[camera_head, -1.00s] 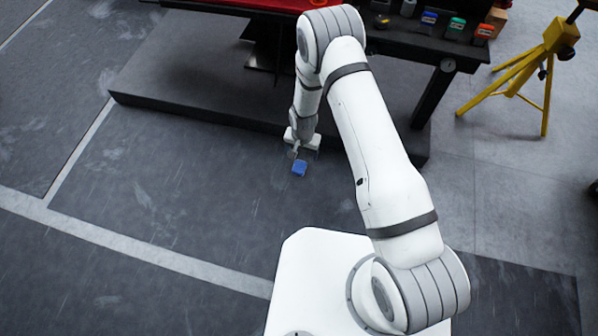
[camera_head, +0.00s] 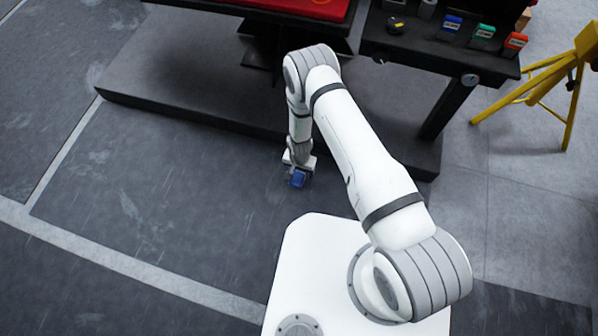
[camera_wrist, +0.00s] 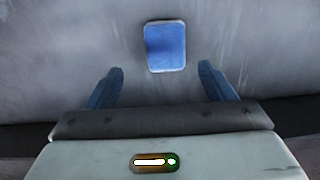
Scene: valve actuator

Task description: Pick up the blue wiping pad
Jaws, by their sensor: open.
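The blue wiping pad (camera_head: 298,179) is a small rounded block low over or on the dark floor; I cannot tell its exact height. It shows right at the end of my arm, just below my gripper (camera_head: 299,164) in the head view. In the wrist view the pad (camera_wrist: 165,46) lies ahead of the two blue fingers of my gripper (camera_wrist: 161,68), roughly centred between their lines and apart from both. The fingers are spread and nothing is between them.
A dark raised platform (camera_head: 190,100) stands just behind the gripper. A dark workbench (camera_head: 440,45) with several small coloured boxes and a red surface (camera_head: 310,8) are at the back. A yellow tripod (camera_head: 560,75) stands at right. The floor at left is clear.

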